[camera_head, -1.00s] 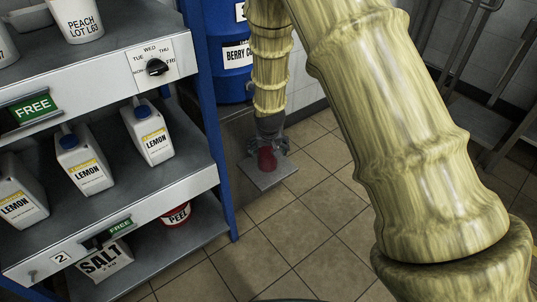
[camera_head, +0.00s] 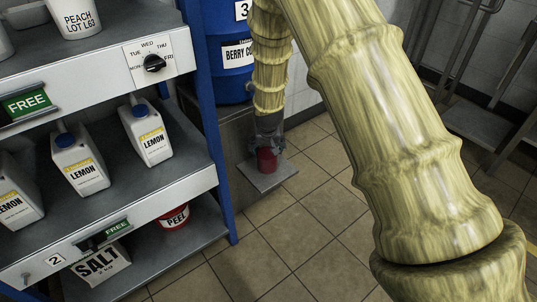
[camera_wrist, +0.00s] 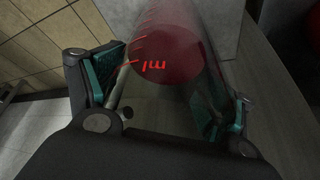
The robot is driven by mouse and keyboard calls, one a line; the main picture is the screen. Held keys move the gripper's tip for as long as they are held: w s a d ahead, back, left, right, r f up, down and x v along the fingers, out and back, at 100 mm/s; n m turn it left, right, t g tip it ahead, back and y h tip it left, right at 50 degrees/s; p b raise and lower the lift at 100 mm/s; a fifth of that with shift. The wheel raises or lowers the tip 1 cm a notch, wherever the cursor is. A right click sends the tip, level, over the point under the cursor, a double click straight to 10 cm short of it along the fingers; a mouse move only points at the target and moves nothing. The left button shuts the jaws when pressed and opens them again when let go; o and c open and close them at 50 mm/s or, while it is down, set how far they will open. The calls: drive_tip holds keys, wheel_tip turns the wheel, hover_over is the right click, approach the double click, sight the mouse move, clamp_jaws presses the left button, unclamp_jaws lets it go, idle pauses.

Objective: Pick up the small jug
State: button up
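The small jug (camera_head: 266,160) is a clear vessel with red contents, standing on or just above a grey plate on the floor; I cannot tell if it touches. In the wrist view the jug (camera_wrist: 165,60) shows red ml marks and lies between my two teal-padded fingers. My gripper (camera_head: 268,147) points down over it. In the wrist view both pads of my gripper (camera_wrist: 168,92) lie against the jug's sides, and it looks shut on the jug. My arm and fingers hide the jug's upper part in the head view.
The grey plate (camera_head: 283,178) sits before a blue drum (camera_head: 230,62) on a ledge. A shelf rack at left holds lemon jugs (camera_head: 146,132), a salt bag (camera_head: 100,264) and a peel tub (camera_head: 174,218). Its blue post (camera_head: 213,150) stands close by. Tiled floor (camera_head: 310,240) lies clear in front.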

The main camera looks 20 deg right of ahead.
drive_tip(key=c, duration=0.3)
drive_tip(key=shift+c, duration=0.4)
